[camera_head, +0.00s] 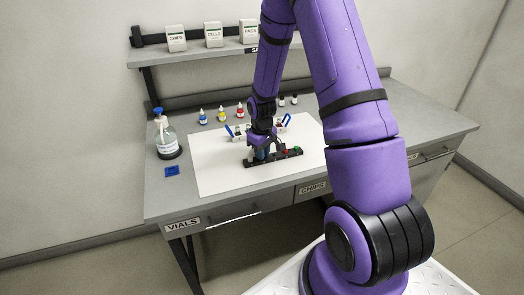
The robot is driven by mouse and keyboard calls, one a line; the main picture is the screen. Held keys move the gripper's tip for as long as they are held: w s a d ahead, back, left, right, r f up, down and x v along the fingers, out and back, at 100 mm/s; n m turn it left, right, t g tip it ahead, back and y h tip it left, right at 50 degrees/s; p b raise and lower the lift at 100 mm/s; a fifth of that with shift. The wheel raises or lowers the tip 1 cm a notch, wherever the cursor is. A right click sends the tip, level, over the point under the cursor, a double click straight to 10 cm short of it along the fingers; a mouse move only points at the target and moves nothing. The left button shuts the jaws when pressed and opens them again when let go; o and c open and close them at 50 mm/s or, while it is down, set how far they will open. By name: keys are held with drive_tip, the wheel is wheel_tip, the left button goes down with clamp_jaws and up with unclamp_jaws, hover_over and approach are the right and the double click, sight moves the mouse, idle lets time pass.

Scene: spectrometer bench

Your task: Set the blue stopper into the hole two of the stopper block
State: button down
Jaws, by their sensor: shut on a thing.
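The stopper block (282,156) is a low dark bar on the white sheet, with small green and red stoppers at its right part. My gripper (261,155) points down at the block's left part, with its fingers shut on a small bluish thing, which looks like the blue stopper (261,154). The fingers hide most of it. From this view I cannot tell whether the stopper is in a hole or just above the block, or which hole is under it.
The white sheet (215,170) is clear in front and left. Behind the block are small dropper bottles (221,114) and two holders with blue-handled tools (235,131). A blue-capped wash bottle (166,140) and a small blue piece (172,170) are at the left. A shelf (190,54) hangs behind.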

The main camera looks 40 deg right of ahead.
drive_tip(key=shift+f, duration=0.2)
drive_tip(key=c, duration=1)
unclamp_jaws()
drive_tip(key=shift+c, duration=0.2)
drive_tip(key=shift+r, duration=0.15)
wheel_tip(320, 180, up, 10)
drive_tip(key=shift+r, duration=0.25)
